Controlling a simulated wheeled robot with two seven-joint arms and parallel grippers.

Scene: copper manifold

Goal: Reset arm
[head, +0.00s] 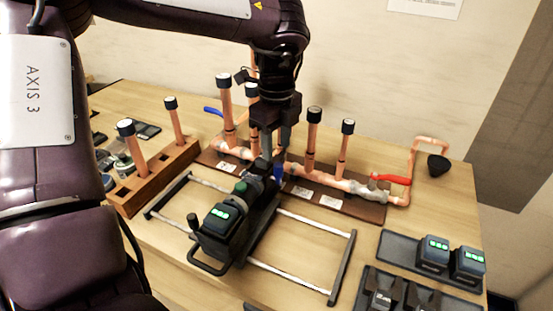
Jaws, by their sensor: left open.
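My left gripper (276,140) is open and points down near the centre of the head view. It hangs over the front end of a dark power tool and overlaps the manifold behind. Whether it touches anything is hard to tell. The copper manifold (330,181) lies on a brown board (350,206), with several upright copper pipes with black caps. It has a red-handled valve (390,179) at right and a blue handle (213,111) at left. The power tool (222,230), with a green-lit battery, rests on a metal rail frame (300,272). My right gripper is not in view.
A wooden rack (165,177) at left holds two capped copper pipes. Small parts lie behind it, partly hidden by my arm. Green-lit batteries (433,252) stand on a dark tray (393,246) at right. A bent copper pipe with a black cone (437,164) is near the right edge.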

